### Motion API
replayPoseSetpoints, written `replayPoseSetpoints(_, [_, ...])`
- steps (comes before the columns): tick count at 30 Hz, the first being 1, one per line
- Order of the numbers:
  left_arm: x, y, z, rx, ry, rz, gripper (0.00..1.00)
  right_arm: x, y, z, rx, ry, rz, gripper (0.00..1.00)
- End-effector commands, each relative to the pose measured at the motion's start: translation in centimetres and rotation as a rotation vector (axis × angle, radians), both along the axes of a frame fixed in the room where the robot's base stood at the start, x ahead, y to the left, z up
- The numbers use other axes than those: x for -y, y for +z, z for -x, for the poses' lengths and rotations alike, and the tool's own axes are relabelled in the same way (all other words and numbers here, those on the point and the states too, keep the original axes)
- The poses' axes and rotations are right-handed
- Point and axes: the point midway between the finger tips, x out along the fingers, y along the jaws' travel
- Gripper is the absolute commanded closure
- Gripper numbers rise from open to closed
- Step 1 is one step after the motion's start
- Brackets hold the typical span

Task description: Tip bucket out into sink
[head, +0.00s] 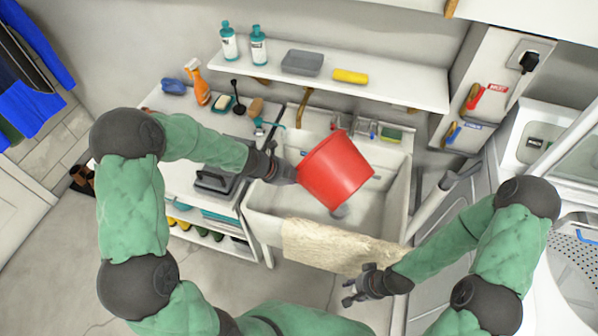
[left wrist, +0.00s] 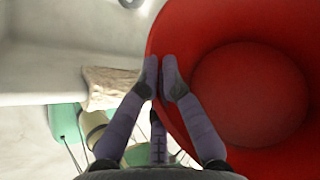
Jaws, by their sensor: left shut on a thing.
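A red bucket (head: 335,171) is held tilted above the white sink (head: 265,228) in the head view. My left gripper (head: 293,173) is at the bucket's left side and shut on its rim. In the left wrist view the fingers (left wrist: 162,78) pinch the bucket's edge, and the bucket's round red inside (left wrist: 245,95) fills the right half. I see no contents in it there. My right gripper (head: 360,287) is empty, in front of the sink below the hanging cloth, with its fingers spread apart.
A beige cloth (head: 335,248) hangs over the sink's front edge. A counter to the left holds an orange spray bottle (head: 198,82) and brushes. A white shelf (head: 330,78) with bottles is above the sink. A washing machine (head: 570,265) stands at the right.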

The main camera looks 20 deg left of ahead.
Motion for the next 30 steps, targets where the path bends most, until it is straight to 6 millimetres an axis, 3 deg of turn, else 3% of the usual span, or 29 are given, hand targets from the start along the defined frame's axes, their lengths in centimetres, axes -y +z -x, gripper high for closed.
replayPoseSetpoints(21, [-1.1, -1.9, -0.8, -0.144, 0.003, 0.233, 1.0, 0.0, 5.9, 0.0, 0.0, 0.0, 0.0, 0.6])
replayPoseSetpoints(30, [-1.5, -3.1, -1.1, -0.207, 0.002, 0.337, 1.0, 0.0, 6.9, 0.0, 0.0, 0.0, 0.0, 0.6])
